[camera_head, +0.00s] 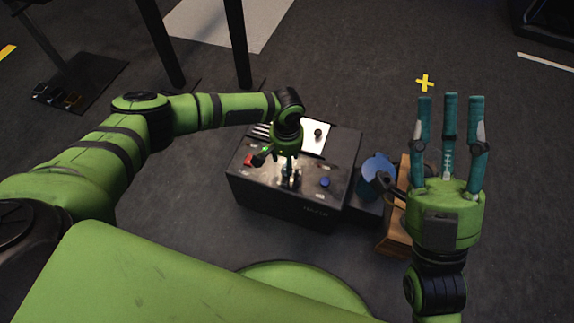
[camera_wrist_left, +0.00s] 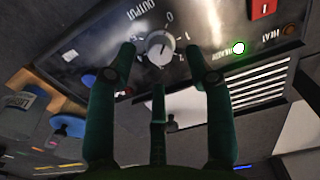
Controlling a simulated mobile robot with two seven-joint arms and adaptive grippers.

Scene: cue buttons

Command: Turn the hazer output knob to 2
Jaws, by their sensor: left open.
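The hazer (camera_head: 270,198) is a dark box on the floor, below my left gripper (camera_head: 289,174). Its output knob (camera_wrist_left: 160,47) is a pale round dial on the top panel, beside the word OUTPUT and the marks 0, 1 and 2. I cannot tell for sure which mark its pointer meets. In the left wrist view my left gripper (camera_wrist_left: 160,58) is open, with two fingertips on either side of the knob and a third finger lower down. I cannot tell whether they touch it. My right gripper (camera_head: 449,115) is open and empty, its fingers spread, right of the hazer.
A red switch (camera_head: 249,160), a lit green lamp (camera_wrist_left: 238,48) and a blue button (camera_head: 325,182) are on the panel. Slatted vents (camera_wrist_left: 258,85) lie past the panel edge. A blue object (camera_head: 378,167) and a wooden crate (camera_head: 395,238) stand right of the hazer. Open floor lies behind.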

